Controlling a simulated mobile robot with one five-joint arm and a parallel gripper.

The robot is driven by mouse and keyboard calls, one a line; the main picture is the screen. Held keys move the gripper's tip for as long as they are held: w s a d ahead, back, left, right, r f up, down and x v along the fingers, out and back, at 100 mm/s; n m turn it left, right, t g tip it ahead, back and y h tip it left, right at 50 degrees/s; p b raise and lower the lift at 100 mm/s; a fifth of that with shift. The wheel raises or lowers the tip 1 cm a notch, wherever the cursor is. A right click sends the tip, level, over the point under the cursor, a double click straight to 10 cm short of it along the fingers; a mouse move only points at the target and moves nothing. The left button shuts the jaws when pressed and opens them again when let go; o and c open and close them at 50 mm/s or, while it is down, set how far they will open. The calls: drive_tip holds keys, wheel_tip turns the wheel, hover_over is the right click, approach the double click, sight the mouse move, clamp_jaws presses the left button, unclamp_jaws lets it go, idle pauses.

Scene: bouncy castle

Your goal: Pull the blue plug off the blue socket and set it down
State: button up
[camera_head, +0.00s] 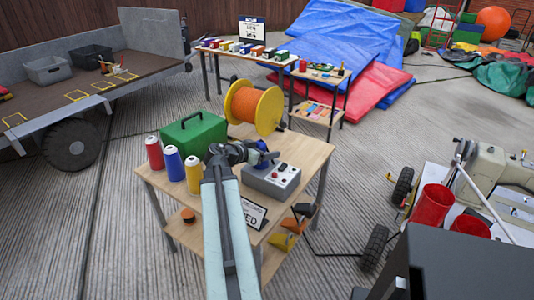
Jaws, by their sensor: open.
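My arm reaches up from the bottom and bends right at the table. My gripper (256,154) is open and right at the blue piece, partly overlapping it. I cannot tell whether its fingers touch the piece. The blue socket is not clearly visible; the gripper and the plug hide that spot.
Red, blue and yellow cylinders (174,164) stand on the left of the table (231,200). A green case (193,134) and an orange cable reel (253,107) stand behind. A sign (252,211) stands at the front edge. The table's right rear corner is clear.

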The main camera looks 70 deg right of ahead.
drive_tip(key=shift+w+d+f, duration=0.15)
drive_tip(key=shift+d, duration=0.05)
drive_tip(key=c, duration=1.5)
drive_tip(key=shift+a, duration=0.1)
drive_tip(key=shift+w+r+p, duration=0.1)
drive_tip(key=shift+r+p, duration=0.95)
drive_tip(key=shift+p, duration=0.05)
drive_tip(key=shift+r+p, duration=1.25)
drive_tip(key=shift+r, duration=0.05)
